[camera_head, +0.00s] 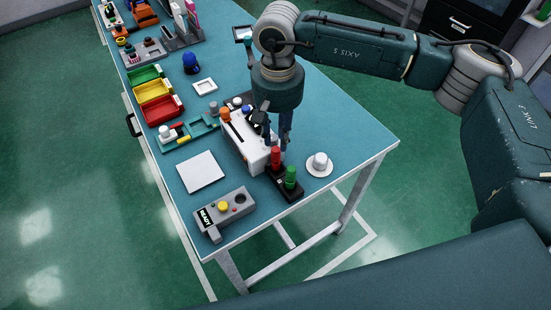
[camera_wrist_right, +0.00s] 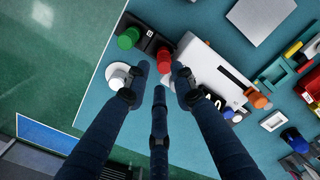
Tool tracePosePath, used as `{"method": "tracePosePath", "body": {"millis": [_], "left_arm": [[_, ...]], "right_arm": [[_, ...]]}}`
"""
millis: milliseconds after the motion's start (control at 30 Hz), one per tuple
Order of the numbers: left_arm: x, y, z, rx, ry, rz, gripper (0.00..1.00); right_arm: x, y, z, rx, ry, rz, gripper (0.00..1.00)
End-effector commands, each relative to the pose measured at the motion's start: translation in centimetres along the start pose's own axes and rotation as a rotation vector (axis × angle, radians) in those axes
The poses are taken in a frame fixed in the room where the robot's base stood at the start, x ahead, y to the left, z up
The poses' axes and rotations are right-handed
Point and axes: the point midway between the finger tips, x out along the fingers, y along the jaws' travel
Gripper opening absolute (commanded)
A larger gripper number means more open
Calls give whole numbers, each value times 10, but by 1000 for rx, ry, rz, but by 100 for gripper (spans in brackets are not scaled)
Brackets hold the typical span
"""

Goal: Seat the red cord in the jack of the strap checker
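The red cord's plug (camera_head: 276,155) appears as a red upright cylinder in a black holder (camera_head: 289,192), beside a green one (camera_head: 290,176). The red plug (camera_wrist_right: 164,54) also shows in the right wrist view. My right gripper (camera_head: 277,139) points down just above it; its fingers (camera_wrist_right: 161,80) stand apart, with the red plug showing beyond their tips and no visible grasp. The probable strap checker is a grey box (camera_head: 234,202) with a READY display, yellow button and dark round opening, near the front edge. My left gripper is out of view.
A white box (camera_head: 239,150) with coloured knobs stands close beside the right fingers. A white round piece (camera_head: 319,161) on a disc sits near the right table edge. A flat white plate (camera_head: 201,172) lies behind the grey box. Coloured bins (camera_head: 155,92) stand further back.

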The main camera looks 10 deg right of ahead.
Motion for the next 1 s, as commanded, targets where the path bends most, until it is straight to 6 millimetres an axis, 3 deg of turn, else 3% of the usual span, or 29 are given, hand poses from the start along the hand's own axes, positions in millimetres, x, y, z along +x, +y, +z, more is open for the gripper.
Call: {"method": "tracePosePath", "body": {"millis": [67, 167, 400, 500, 800, 933, 1000], "left_arm": [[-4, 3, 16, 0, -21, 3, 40], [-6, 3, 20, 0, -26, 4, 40], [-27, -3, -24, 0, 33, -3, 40], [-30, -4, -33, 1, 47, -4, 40], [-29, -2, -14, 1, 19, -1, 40], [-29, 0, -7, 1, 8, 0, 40], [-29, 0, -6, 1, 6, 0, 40]], "right_arm": [[7, 0, 0, 0, -1, 1, 25], [13, -1, 0, 0, -2, 0, 25], [45, -2, -4, 0, -5, 0, 25], [57, -2, -5, 1, -3, 0, 25], [64, -2, -6, 1, 0, -2, 25], [64, -2, -6, 1, 0, -2, 0], [64, -2, -6, 1, 0, -2, 0]]}}
